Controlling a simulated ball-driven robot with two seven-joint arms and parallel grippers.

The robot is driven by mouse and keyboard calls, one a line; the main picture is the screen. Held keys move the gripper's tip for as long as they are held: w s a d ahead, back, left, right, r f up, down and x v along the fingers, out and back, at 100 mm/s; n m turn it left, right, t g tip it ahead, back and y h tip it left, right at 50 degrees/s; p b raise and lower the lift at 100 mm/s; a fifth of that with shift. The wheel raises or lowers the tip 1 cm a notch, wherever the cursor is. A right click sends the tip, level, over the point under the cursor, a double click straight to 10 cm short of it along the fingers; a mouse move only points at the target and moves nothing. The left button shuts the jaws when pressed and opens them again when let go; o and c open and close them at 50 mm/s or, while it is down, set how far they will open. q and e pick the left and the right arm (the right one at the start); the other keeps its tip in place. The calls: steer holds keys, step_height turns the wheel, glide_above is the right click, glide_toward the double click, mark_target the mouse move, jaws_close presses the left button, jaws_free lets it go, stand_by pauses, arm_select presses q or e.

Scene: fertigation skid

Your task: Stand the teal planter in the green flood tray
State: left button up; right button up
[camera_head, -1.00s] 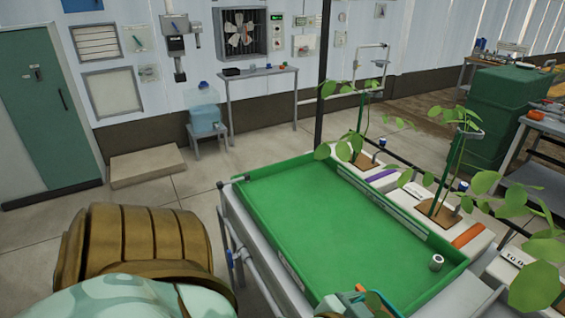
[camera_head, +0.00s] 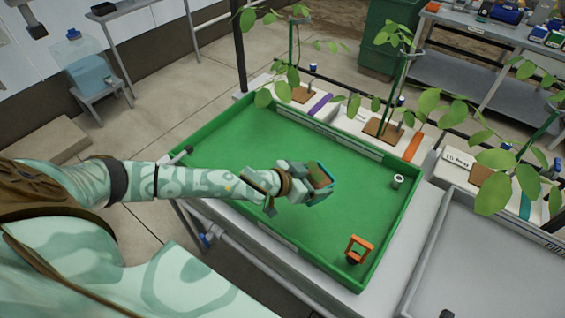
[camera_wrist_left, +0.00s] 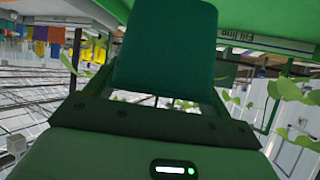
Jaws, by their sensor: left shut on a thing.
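In the left wrist view a dark teal block, seemingly the planter (camera_wrist_left: 165,45), fills the upper middle, with the bright green tray (camera_wrist_left: 270,18) beyond. My right gripper is in neither view.
A small grey-white cylinder (camera_head: 397,181) and an orange frame-shaped piece (camera_head: 361,246) stand in the tray's right part. A grey tray (camera_head: 480,255) adjoins at right. Plants on white slabs (camera_head: 360,124) line the far side. The tray floor's left part is clear.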

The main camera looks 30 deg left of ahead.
arm_select(q)
steer(key=w+a+f+b, duration=0.2)
steer(key=a+f+b, duration=0.1)
steer(key=a+f, duration=0.1)
steer(key=w+a+f+b, duration=0.2)
steer(key=a+f+b, duration=0.1)
steer(key=a+f, duration=0.2)
steer(key=w+a+f+b, duration=0.2)
steer(key=a+f+b, duration=0.2)
steer(key=shift+a+f, duration=0.2)
steer(key=shift+a, duration=0.1)
steer(key=shift+r, duration=0.2)
steer(key=shift+s+f, duration=0.1)
steer(key=shift+f, duration=0.05)
steer(key=o, duration=1)
steer(key=shift+o, duration=0.2)
